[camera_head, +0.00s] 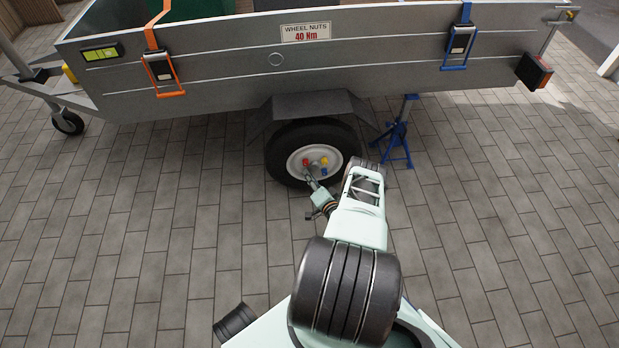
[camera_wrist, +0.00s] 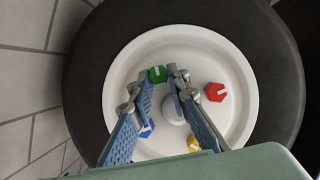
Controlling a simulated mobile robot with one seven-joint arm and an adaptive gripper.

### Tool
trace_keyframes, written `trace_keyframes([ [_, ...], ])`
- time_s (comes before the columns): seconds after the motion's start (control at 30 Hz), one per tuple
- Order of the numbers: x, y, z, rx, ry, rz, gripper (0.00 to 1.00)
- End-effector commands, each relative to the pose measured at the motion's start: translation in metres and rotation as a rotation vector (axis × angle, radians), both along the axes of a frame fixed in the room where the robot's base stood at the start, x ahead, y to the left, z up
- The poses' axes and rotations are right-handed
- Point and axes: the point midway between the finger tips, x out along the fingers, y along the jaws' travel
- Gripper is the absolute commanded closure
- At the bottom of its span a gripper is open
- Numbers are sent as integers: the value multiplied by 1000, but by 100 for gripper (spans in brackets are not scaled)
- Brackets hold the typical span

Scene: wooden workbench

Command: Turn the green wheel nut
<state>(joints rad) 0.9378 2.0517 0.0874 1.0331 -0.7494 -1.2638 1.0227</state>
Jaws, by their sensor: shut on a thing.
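The trailer wheel has a black tire (camera_head: 348,150) and a white rim (camera_head: 297,157), and it faces me. In the wrist view the green wheel nut (camera_wrist: 158,74) sits near the top of the white rim (camera_wrist: 120,80), between my fingertips. My gripper (camera_wrist: 160,78) is shut on it, one blue-padded finger on each side. In the head view my gripper (camera_head: 309,173) reaches the lower left of the rim and hides the green nut. A red nut (camera_wrist: 216,92), a yellow nut (camera_wrist: 193,145) and a blue nut (camera_wrist: 147,130) sit around the grey hub, the last two partly behind my gripper.
The grey trailer (camera_head: 220,65) stands above the wheel, with a fender (camera_head: 310,104) close over the tire. A sign (camera_head: 306,32) reads "WHEEL NUTS 40 Nm". A blue jack stand (camera_head: 398,140) is right of the wheel. The paving (camera_head: 150,220) at left is clear.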

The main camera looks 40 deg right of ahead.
Motion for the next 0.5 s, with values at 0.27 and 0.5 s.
trace_keyframes([
  [0.27,1,-1,1,-2,-2,-1,67],
  [0.5,-1,0,1,-1,0,-1,67],
])
